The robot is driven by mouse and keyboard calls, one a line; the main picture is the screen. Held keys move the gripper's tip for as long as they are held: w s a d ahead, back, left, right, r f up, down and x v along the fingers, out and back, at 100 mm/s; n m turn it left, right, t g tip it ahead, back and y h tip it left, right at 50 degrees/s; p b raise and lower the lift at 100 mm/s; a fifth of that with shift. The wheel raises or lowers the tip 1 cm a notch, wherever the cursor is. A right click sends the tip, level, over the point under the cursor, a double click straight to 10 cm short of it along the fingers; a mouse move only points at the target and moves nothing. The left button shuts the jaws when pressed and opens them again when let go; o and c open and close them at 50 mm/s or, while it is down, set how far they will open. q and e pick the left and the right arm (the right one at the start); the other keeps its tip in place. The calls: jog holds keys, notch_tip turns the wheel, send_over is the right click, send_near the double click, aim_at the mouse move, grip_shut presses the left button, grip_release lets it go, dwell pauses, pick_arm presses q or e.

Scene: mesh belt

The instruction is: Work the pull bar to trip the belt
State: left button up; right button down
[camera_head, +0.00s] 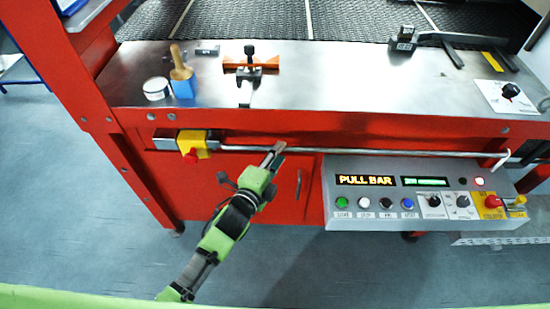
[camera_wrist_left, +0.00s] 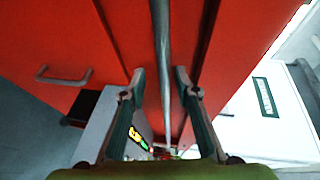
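The pull bar (camera_head: 380,152) is a long thin metal rod along the front of the red machine, below the steel top. Its left end meets a yellow block with a red button (camera_head: 193,145); its right end has a white bracket (camera_head: 500,160). My left gripper (camera_head: 275,153) is at the bar, left of its middle. In the left wrist view the bar (camera_wrist_left: 162,35) runs lengthwise between the two open fingers (camera_wrist_left: 160,78), with a gap visible on each side. Whether the fingertips reach past the bar is unclear. My right gripper does not show.
A control panel (camera_head: 380,225) juts out below the bar on the right; its display (camera_head: 365,181) reads "PULL BAR". A red cabinet door with a handle (camera_head: 299,184) is behind my left arm. The mesh belt (camera_head: 260,20) lies beyond the steel top (camera_head: 330,85). The floor in front is clear.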

pick_arm(q)
jog(key=v, duration=1.2)
jog(key=shift+r, duration=0.1)
